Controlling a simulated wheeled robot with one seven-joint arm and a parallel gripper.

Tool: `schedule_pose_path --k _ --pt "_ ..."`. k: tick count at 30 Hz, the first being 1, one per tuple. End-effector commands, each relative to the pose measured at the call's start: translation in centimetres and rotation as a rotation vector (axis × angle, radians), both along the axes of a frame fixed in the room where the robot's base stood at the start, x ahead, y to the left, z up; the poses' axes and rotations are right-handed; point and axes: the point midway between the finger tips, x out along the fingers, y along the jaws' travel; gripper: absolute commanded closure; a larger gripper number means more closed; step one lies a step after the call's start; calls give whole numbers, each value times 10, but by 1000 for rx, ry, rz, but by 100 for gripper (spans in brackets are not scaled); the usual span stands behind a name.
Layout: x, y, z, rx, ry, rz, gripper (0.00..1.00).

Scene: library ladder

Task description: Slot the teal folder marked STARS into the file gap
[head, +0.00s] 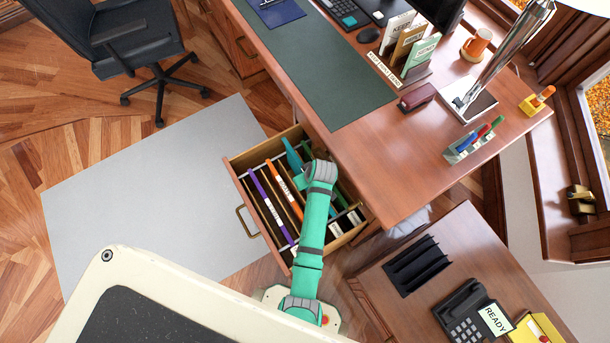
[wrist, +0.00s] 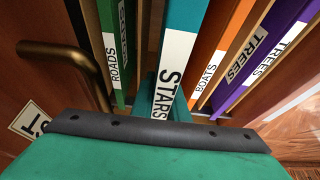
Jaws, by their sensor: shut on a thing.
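The teal folder marked STARS (wrist: 190,20) stands between the green ROADS folder (wrist: 112,30) and the orange BOATS folder (wrist: 215,50) in the wrist view. My gripper (wrist: 165,105) is shut on its near, labelled end. In the head view the teal folder (head: 293,157) shows beside my arm at the open drawer (head: 240,165), with its far end near the drawer's back. My gripper is hidden under my arm there. A dark space shows between the teal and green folders. I cannot tell whether the folder rests on the drawer floor.
Purple (head: 268,207) and orange (head: 284,190) folders stand left of my arm in the drawer. The wooden desk (head: 400,150) overhangs on the right. A grey mat (head: 130,190) lies clear at left.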

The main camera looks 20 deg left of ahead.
Motion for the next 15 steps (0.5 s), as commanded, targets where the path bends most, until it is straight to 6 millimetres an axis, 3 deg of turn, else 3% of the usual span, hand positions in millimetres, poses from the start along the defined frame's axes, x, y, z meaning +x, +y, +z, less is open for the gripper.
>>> schedule_pose_path --k 15 --pt "0 0 -11 0 0 0 100"
